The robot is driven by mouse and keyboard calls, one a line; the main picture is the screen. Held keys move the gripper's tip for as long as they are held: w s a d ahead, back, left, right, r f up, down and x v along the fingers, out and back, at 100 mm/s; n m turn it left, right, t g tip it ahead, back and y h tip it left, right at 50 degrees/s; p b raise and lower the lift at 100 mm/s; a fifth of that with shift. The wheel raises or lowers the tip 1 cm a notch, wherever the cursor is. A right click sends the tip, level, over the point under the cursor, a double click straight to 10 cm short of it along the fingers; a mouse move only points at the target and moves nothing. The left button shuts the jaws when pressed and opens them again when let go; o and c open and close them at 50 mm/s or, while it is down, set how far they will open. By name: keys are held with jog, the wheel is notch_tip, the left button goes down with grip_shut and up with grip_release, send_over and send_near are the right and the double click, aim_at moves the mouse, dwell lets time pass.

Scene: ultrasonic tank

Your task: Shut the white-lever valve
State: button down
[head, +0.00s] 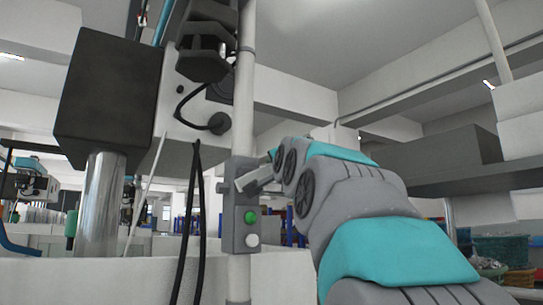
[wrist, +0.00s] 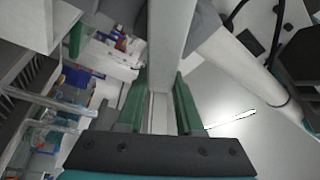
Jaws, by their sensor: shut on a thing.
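A white lever (wrist: 168,45) runs down from the top of the wrist view between the two green fingers of my gripper (wrist: 162,88), which is shut on it. My arm reaches to that bar from the lower right. My fingers are mostly hidden there behind my own wrist. The valve body cannot be made out clearly.
A grey box with a green and a white button (head: 247,230) sits just below the lever on the pipe (head: 241,110). Black cables (head: 188,220) hang to its left. A dark block on a shiny column (head: 99,200) stands farther left. Baskets (head: 503,250) stand at the right.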

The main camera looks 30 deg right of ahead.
jog(key=m, duration=0.1)
jog(key=f+m+g, duration=0.1)
jog(key=m, duration=0.1)
jog(key=shift+d+f+m, duration=0.1)
jog(key=shift+d+m, duration=0.2)
jog(key=shift+f+m+g, duration=0.55)
jog(key=shift+m+g, duration=0.15)
jog(key=shift+m, duration=0.5)
jog(key=c, duration=0.6)
grip_release()
jog(key=shift+o, duration=0.2)
jog(key=v, duration=0.8)
jog(key=shift+b, duration=0.45)
jog(key=shift+w+f, duration=0.1)
